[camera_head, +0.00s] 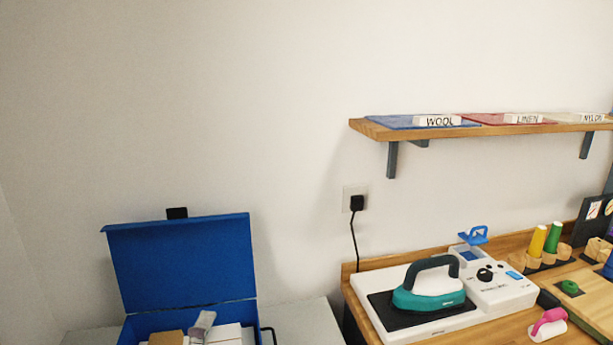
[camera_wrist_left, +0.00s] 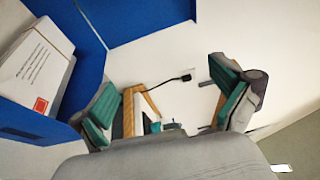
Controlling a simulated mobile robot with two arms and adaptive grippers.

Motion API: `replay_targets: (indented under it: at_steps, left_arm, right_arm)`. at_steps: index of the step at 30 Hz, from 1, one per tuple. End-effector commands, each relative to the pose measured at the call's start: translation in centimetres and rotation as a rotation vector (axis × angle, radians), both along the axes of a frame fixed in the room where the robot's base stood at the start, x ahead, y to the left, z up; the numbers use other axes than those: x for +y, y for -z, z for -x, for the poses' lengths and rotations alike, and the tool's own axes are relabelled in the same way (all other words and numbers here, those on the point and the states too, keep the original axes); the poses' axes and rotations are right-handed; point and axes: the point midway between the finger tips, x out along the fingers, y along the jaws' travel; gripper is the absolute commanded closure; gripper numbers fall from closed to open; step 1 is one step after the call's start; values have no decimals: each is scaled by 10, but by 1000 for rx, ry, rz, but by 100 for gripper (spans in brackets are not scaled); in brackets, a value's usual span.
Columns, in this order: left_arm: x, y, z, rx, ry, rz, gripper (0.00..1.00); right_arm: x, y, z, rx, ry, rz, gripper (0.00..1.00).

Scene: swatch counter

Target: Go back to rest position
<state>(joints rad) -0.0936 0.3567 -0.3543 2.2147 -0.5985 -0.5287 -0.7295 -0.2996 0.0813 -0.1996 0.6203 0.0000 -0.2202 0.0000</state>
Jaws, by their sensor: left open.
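My left gripper (camera_wrist_left: 165,108) shows in the left wrist view with its two green-padded fingers wide apart and nothing between them. It is beside the open blue box (camera_wrist_left: 88,65), whose white contents (camera_wrist_left: 35,68) with printed text and a red mark lie to the left of the fingers. In the head view neither gripper is in sight. The blue box (camera_head: 180,262) stands there at the lower left with its lid up, holding white and brown items (camera_head: 200,328).
A wooden counter (camera_head: 515,328) at the right bears a teal iron (camera_head: 430,290) on a white station (camera_head: 385,325), with spools and a pink-handled roller (camera_head: 548,324). A wall shelf (camera_head: 400,132) holds labelled swatches. A black cord runs to a wall socket (camera_head: 356,198).

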Motion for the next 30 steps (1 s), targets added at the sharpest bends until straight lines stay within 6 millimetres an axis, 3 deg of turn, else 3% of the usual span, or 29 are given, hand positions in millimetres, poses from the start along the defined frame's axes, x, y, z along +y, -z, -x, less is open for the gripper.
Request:
replay_targets:
  at_steps: [1,3,6,9,15,22,30]
  left_arm:
    - [17,34,16,163,-86,185,0]
    - [36,76,42,363,-207,410,0]
    - [49,123,83,588,-365,650,0]
    - [52,154,122,751,-493,812,0]
    - [49,190,188,984,-703,1021,0]
    - [40,209,257,1196,-922,1177,0]
    - [38,286,240,1219,-939,1157,0]
  right_arm:
    - [0,0,0,0,0,0,100]
    - [0,0,0,0,0,0,100]
    - [1,0,0,0,0,-1,100]
    - [1,0,0,0,0,-2,100]
    - [2,0,0,0,1,-2,100]
    - [2,0,0,1,1,-3,100]
    - [2,0,1,2,0,-3,100]
